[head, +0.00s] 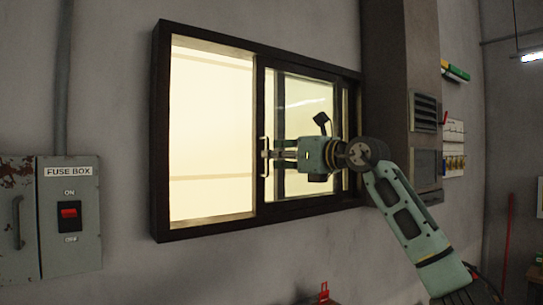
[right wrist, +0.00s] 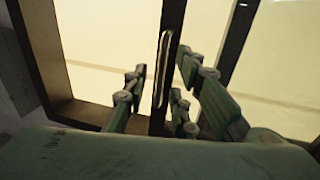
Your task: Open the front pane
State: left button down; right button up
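The front pane (head: 305,100) is a dark-framed sliding glass panel in the right part of the window (head: 158,130). A pale vertical handle (head: 265,170) is on its left stile, and the handle also shows in the right wrist view (right wrist: 162,70). My right gripper (head: 272,154) is at the handle, in front of the pane. In the right wrist view its fingers (right wrist: 158,100) are spread on either side of the stile and handle, with gaps visible. I cannot see firm contact with the handle. My left gripper is in neither view.
The window's left part (head: 212,120) is bright and unobstructed. A grey fuse box (head: 70,220) with a red switch is on the wall at left. A grey column (head: 385,60) stands right of the window, close to my right arm.

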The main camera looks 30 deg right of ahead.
jog(key=v, duration=1)
jog(key=shift+d, duration=0.1)
